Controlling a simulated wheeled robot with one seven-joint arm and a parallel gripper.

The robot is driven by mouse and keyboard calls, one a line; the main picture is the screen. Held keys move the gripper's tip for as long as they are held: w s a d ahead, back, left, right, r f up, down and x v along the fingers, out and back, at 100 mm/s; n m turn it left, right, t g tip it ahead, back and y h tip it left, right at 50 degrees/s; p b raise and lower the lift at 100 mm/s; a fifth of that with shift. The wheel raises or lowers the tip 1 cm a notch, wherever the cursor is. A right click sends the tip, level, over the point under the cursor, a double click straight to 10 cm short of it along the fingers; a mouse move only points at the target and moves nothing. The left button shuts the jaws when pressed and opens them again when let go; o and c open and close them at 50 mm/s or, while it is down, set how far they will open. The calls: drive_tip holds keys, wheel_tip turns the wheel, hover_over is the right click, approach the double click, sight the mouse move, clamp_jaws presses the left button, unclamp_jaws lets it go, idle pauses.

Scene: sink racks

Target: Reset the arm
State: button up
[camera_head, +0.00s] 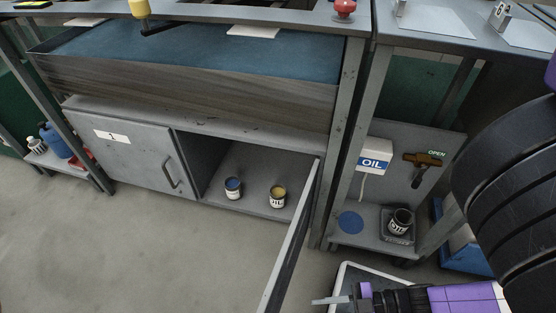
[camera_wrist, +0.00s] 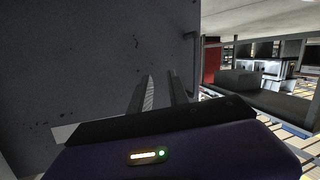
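My gripper (camera_head: 328,301) is low at the bottom of the head view, right of the open cabinet door (camera_head: 292,240) and apart from it. In the wrist view, the two fingers of my gripper (camera_wrist: 160,82) stand apart with an empty gap between them, so it is open and holds nothing. A large grey panel (camera_wrist: 80,60) fills the left of the wrist view, with a bar-like handle at its right edge; it seems to be the cabinet door. My dark arm runs down the right side of the head view.
The open cabinet (camera_head: 250,165) holds a blue-topped can (camera_head: 233,188) and a yellow-topped can (camera_head: 278,196). The floor (camera_head: 120,250) at left is clear.

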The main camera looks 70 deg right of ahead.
drive_tip(key=w+a+r+m+h, duration=0.3)
drive_tip(key=w+r, duration=0.1)
drive_tip(key=r, duration=0.9)
drive_tip(key=w+a+r+m+h, duration=0.2)
drive_tip(key=w+r+m, duration=0.1)
drive_tip(key=r, duration=1)
wheel_tip(320, 180, up, 32)
drive_tip(key=p, duration=3.3)
drive_tip(key=shift+s+r+h, duration=0.2)
drive_tip(key=shift+s+h, duration=0.1)
drive_tip(key=shift+h, duration=0.1)
